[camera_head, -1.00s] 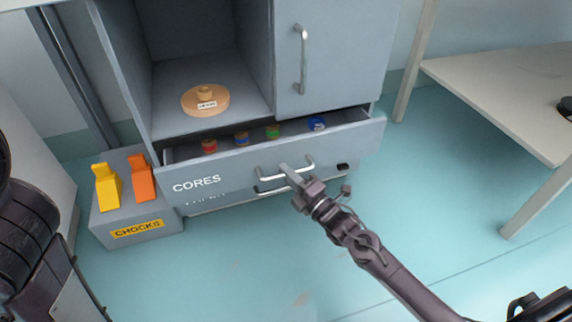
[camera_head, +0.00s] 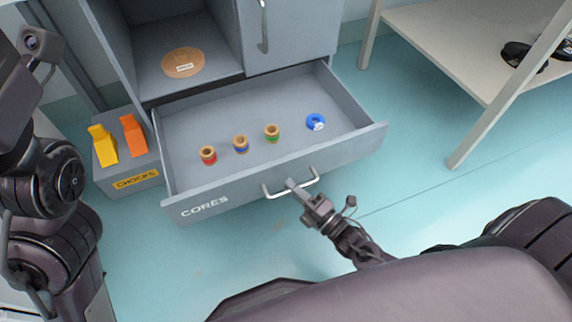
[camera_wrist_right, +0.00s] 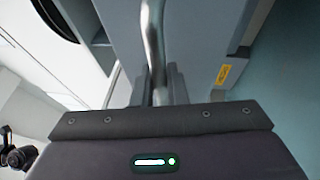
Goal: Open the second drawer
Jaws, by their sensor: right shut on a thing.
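A grey drawer labelled CORES (camera_head: 351,142) stands pulled well out of the cabinet in the head view. Its silver bar handle (camera_head: 275,192) is on the front panel and also shows in the right wrist view (camera_wrist_right: 152,38). My right gripper (camera_head: 292,186) is shut on this handle, with the bar between its fingers in the wrist view (camera_wrist_right: 160,85). Anything below this drawer is hidden. My left arm shows at the left, without its fingers.
A tan disc (camera_head: 183,64) lies in the open compartment above the drawer. A closed door with a vertical handle (camera_head: 264,28) is beside it. A grey CHOCKS box (camera_head: 136,183) with yellow and orange chocks stands left. A pale table (camera_head: 450,45) stands right. Floor between is clear.

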